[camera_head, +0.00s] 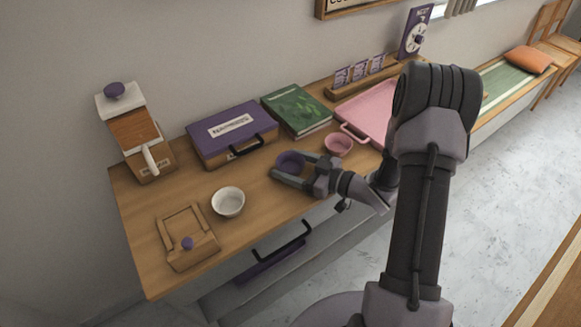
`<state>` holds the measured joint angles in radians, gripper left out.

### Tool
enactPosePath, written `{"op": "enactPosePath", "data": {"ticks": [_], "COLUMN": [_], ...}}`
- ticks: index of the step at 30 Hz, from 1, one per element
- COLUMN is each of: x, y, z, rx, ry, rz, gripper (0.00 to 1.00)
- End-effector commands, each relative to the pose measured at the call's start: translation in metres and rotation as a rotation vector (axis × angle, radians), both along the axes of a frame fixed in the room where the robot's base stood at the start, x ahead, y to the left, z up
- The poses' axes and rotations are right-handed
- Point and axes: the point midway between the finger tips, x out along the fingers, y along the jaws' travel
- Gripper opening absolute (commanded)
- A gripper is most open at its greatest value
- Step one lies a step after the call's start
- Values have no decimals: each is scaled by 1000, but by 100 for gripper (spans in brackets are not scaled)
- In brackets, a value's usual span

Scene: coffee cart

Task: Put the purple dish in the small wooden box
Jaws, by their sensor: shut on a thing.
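The purple dish (290,161) is a small round bowl near the middle of the cart top. My gripper (289,169) reaches in from the right, with its two fingers on either side of the dish, shut on it. I cannot tell whether the dish touches the table or is held just above it. The small wooden box (172,228) sits at the front left of the cart top, with a panel bearing a purple knob (187,243) over its front part. The back part looks like an open recess.
A white bowl (228,203) stands between the dish and the wooden box. A purple case (231,134), a green book (297,110), a pink bowl (338,145) and a pink tray (367,110) lie behind and right. A grinder-like machine (136,132) stands back left.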

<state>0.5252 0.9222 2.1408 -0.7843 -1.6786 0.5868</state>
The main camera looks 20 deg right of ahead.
Motion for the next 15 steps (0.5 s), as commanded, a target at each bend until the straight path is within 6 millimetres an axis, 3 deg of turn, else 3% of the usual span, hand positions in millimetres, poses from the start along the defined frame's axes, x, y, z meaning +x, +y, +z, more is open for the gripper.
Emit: {"op": "enactPosePath", "data": {"ticks": [5,6,9,15], "x": [0,0,0,0], "y": [0,0,0,0], "z": [-2,-3,-2,-2], "rx": [0,0,0,1], "ry": [0,0,0,1], "rz": [0,0,0,0], "gripper": [29,72,91,92]}}
